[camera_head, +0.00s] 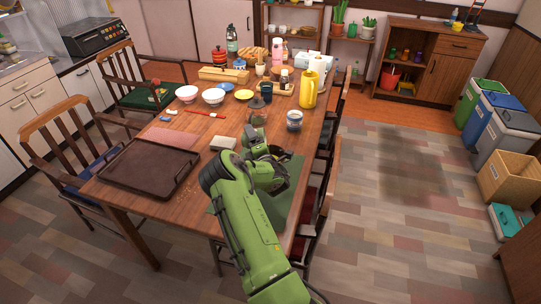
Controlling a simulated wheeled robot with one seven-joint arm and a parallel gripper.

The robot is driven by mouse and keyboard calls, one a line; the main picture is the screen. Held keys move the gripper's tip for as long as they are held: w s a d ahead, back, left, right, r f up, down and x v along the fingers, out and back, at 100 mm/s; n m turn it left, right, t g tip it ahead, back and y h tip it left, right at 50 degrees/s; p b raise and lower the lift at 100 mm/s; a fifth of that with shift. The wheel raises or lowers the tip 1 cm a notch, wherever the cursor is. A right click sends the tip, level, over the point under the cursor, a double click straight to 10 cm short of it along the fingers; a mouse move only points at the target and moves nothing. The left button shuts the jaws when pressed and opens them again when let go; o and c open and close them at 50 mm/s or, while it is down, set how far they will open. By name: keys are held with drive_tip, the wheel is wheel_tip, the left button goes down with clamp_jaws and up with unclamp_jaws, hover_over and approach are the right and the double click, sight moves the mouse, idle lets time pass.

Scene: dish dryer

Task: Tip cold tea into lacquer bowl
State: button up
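I cannot make out tea in any vessel. I cannot clearly identify a lacquer bowl; my arm hides part of the table.
A yellow pitcher (309,89) stands at the right edge. A yellow dish (244,95), a red-handled utensil (205,114) and a pale block (223,143) lie nearby. A dark tray (150,167) fills the near left. Chairs surround the table (115,197); bottles crowd its far end.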

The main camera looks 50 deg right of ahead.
sight(259, 134)
drive_tip(key=shift+s+d+r+m+t+h+b, duration=0.15)
drive_tip(key=shift+r+m+h+b, duration=0.1)
drive_tip(key=shift+m+b, duration=0.35)
drive_tip(key=shift+s+d+r+m+t+h+b, duration=0.15)
drive_tip(key=shift+r+m+h+b, duration=0.1)
drive_tip(key=shift+m+b, duration=0.35)
idle(0.7)
drive_tip(key=shift+s+d+r+m+t+h+b, duration=0.15)
drive_tip(key=shift+r+m+h+b, duration=0.1)
drive_tip(key=shift+m+b, duration=0.6)
drive_tip(key=shift+s+d+r+m+t+h+b, duration=0.15)
drive_tip(key=shift+m+h+b, duration=0.1)
drive_tip(key=shift+m+b, duration=0.55)
idle(0.5)
drive_tip(key=shift+s+d+r+m+h, duration=0.25)
drive_tip(key=shift+m+h, duration=0.25)
drive_tip(key=shift+m, duration=0.35)
idle(0.4)
drive_tip(key=shift+s+d+r+m+h, duration=0.15)
drive_tip(key=shift+r+m+h, duration=0.25)
drive_tip(key=shift+r+m, duration=0.3)
drive_tip(key=shift+s+d+r+m+h, duration=0.2)
drive_tip(key=shift+r+m+h, duration=0.25)
drive_tip(key=shift+m, duration=0.4)
drive_tip(key=shift+s+d+r+m+h, duration=0.15)
drive_tip(key=shift+r+m+h, duration=0.2)
drive_tip(key=shift+r+m, duration=0.35)
idle(0.4)
